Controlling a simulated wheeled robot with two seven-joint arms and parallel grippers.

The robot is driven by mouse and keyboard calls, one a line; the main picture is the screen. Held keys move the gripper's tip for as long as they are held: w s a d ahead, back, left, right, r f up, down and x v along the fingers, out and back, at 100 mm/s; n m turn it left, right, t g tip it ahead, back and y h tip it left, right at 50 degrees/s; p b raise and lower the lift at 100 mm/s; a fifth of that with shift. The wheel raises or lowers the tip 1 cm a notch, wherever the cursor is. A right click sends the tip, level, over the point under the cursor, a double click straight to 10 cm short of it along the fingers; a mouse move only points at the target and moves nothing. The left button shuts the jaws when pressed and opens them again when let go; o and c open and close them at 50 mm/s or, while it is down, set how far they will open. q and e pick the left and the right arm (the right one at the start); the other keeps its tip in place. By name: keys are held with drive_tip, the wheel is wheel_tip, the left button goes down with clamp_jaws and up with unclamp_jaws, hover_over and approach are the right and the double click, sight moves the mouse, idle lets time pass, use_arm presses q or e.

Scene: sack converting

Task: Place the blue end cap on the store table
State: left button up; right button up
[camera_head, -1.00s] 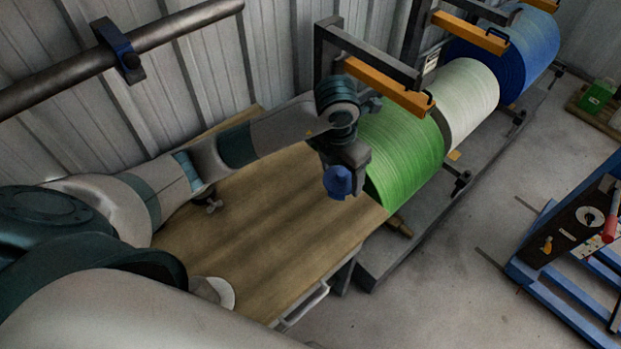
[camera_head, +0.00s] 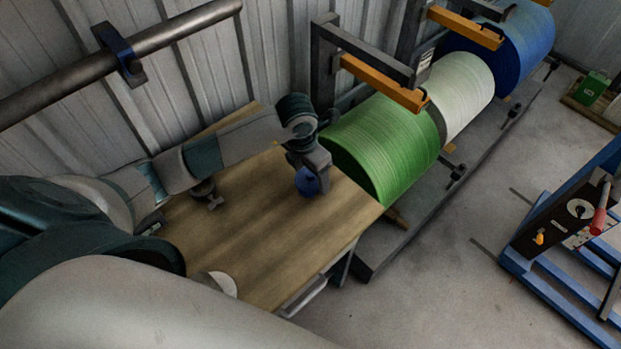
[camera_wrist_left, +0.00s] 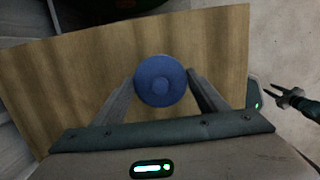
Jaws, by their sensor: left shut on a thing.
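The blue end cap (camera_head: 307,181) is a round blue piece held at the tips of my left gripper (camera_head: 310,172). I cannot tell whether the cap touches the top.
A green roll (camera_head: 385,145) stands just beyond the table's right end, with a white roll (camera_head: 458,95) and a blue roll (camera_head: 510,50) behind it. An orange bar (camera_head: 385,84) overhangs the green roll. A white round object (camera_head: 222,284) is at the table's near edge. Most of the tabletop is clear.

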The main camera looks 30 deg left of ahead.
sight(311, 182)
use_arm(q)
wheel_tip(311, 182, down, 3)
drive_tip(key=shift+r+p, duration=0.2)
drive_tip(key=shift+p, duration=0.3)
drive_tip(key=shift+f, duration=0.1)
drive_tip(key=shift+f, duration=0.1)
drive_tip(key=shift+f, duration=0.1)
drive_tip(key=o, duration=1)
drive_tip(key=shift+r, duration=0.2)
drive_tip(key=shift+r+b, duration=0.35)
drive_tip(key=shift+r, duration=0.15)
drive_tip(key=shift+s+a+r+b, duration=0.1)
drive_tip(key=shift+s+r+b, duration=0.35)
drive_tip(key=shift+r, duration=1.35)
drive_tip(key=shift+s+a+r+b, duration=0.15)
drive_tip(key=shift+r+b, duration=0.55)
drive_tip(key=shift+r, duration=1.15)
drive_tip(key=shift+s+a+r+b, duration=0.1)
drive_tip(key=shift+s+r+b, duration=0.35)
drive_tip(key=shift+r, duration=1.35)
